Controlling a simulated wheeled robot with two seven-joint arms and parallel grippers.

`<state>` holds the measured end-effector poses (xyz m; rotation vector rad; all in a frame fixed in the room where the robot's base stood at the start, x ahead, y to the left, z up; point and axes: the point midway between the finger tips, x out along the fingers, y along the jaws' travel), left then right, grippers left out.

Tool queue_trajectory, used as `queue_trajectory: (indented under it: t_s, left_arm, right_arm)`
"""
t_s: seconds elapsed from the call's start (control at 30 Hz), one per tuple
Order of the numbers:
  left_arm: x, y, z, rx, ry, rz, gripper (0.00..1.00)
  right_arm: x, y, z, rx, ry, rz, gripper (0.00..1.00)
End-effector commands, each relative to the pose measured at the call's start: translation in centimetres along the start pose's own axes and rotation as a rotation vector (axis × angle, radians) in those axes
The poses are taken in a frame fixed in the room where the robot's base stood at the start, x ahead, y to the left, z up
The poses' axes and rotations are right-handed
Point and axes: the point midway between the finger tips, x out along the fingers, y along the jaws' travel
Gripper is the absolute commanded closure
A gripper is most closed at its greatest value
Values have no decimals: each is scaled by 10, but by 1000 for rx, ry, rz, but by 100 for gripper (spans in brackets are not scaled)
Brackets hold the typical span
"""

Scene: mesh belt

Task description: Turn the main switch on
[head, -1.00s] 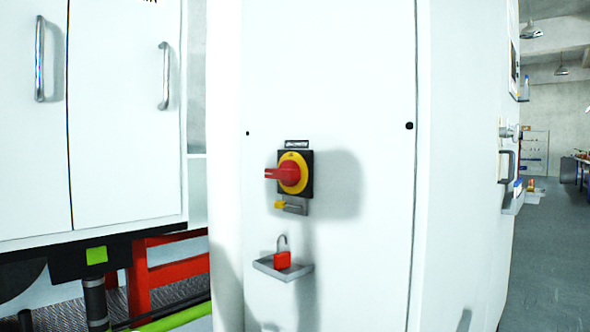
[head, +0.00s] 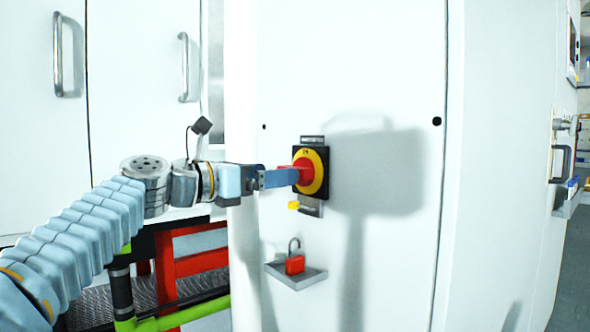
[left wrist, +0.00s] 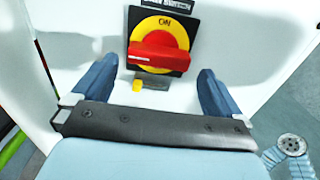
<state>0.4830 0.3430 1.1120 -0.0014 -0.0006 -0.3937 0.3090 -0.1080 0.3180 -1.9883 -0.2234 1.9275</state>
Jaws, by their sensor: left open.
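The main switch (head: 312,172) is a red rotary knob on a yellow disc with a black square plate, mounted on a white cabinet panel. It shows in the left wrist view (left wrist: 158,55) with the red handle lying level across the disc and "ON" lettering above it. My left gripper (head: 287,178) reaches in from the left, its blue fingers level with the knob. In the left wrist view its fingers (left wrist: 160,80) stand wide apart, one either side below the handle, with nothing between them. In the head view the fingers partly hide the knob. My right gripper is not seen.
A small yellow piece (head: 293,205) on a metal tab sits just below the switch. Lower down, a red padlock (head: 295,263) lies on a small grey shelf (head: 300,280). White doors with handles (head: 183,67) are at left. The panel right of the switch is clear.

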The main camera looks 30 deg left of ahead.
Motion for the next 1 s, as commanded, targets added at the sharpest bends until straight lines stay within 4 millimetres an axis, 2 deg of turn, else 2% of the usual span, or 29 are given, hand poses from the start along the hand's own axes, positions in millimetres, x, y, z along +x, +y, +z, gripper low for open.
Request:
queue_trajectory:
  t_s: [0.1,0.3,0.43,0.7,0.93,1.0]
  left_arm:
    - [27,0,1,-2,2,-2,0]
    - [55,1,1,0,1,0,0]
    - [63,0,0,1,1,1,0]
    - [64,0,-1,1,1,1,0]
    - [64,0,-1,1,1,1,35]
    - [64,0,-1,2,1,1,36]
  right_arm:
    - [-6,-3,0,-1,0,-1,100]
    - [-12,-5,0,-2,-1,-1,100]
    - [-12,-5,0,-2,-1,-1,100]
    - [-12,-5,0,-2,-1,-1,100]
    - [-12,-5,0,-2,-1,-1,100]
    - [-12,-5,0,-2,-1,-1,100]
